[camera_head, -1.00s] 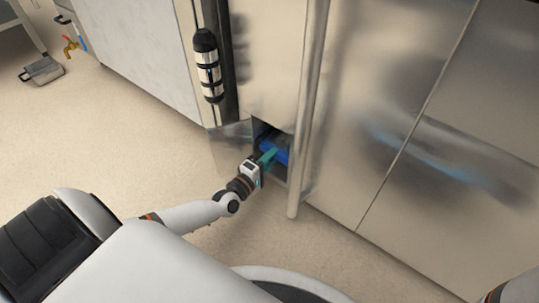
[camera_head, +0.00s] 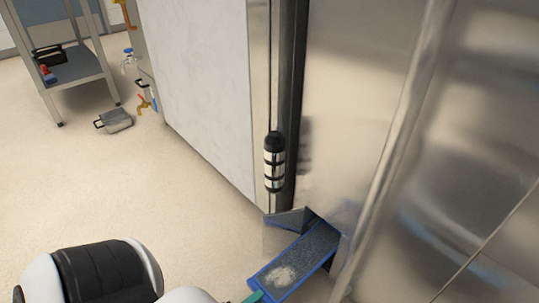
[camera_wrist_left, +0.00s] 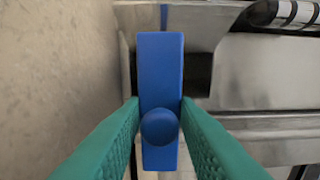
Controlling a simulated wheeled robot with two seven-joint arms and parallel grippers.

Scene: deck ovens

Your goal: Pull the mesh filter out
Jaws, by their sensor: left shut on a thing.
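The mesh filter (camera_head: 308,246) is a flat blue-framed panel with grey mesh and a pale dusty patch. It sticks well out of the low opening in the steel cabinet; its far end is at the opening. In the left wrist view its blue front edge (camera_wrist_left: 160,70) stands upright with a round blue knob (camera_wrist_left: 159,127). My left gripper (camera_wrist_left: 160,104) has its green fingers shut on the filter at the knob. In the head view only a green fingertip shows at the bottom edge. My right gripper is not in view.
A long vertical steel handle (camera_head: 397,135) runs close by on the right.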

